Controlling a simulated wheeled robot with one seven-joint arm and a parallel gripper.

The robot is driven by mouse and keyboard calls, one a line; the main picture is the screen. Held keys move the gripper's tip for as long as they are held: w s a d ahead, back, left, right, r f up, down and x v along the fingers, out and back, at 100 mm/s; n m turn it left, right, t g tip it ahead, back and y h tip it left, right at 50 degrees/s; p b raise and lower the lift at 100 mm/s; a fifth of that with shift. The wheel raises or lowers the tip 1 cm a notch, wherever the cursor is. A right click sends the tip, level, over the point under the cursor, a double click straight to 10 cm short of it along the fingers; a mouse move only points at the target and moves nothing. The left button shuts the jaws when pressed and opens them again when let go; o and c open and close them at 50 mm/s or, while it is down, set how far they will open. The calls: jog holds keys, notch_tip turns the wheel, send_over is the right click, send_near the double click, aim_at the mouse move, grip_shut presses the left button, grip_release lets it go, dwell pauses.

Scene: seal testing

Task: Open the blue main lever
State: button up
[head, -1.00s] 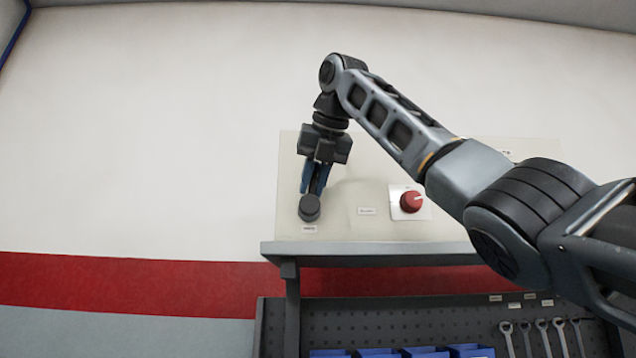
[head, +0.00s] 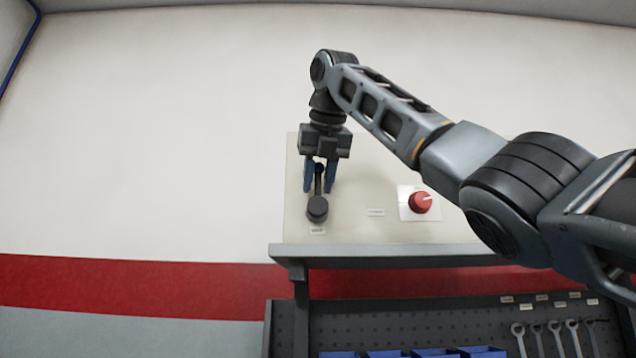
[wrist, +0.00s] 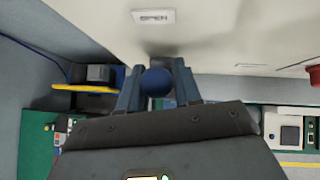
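The main lever (head: 318,187) has a dark round base on the pale panel, a thin dark arm and a blue ball knob. The arm points up, away from the base, in the head view. My gripper (head: 319,189) is open, with one blue finger on each side of the lever's arm and knob. In the wrist view, the blue knob (wrist: 156,82) lies between the two fingers (wrist: 159,70). Small gaps show beside it, so it does not look clamped. A label reading OPEN (wrist: 154,16) is on the panel above it.
A red knob (head: 420,202) on a white plate sits to the right on the panel (head: 375,185). The bench edge (head: 370,251) runs below. Wrenches (head: 554,340) and blue bins (head: 385,354) are under it. My arm covers the panel's right part.

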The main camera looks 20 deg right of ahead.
jog(key=shift+o, duration=0.4)
jog(key=shift+f, duration=0.15)
jog(key=shift+s+a, duration=0.1)
jog(key=v, duration=0.7)
jog(key=shift+s+r+b, duration=0.2)
jog(key=shift+r+b, duration=0.15)
jog(key=shift+s, duration=0.1)
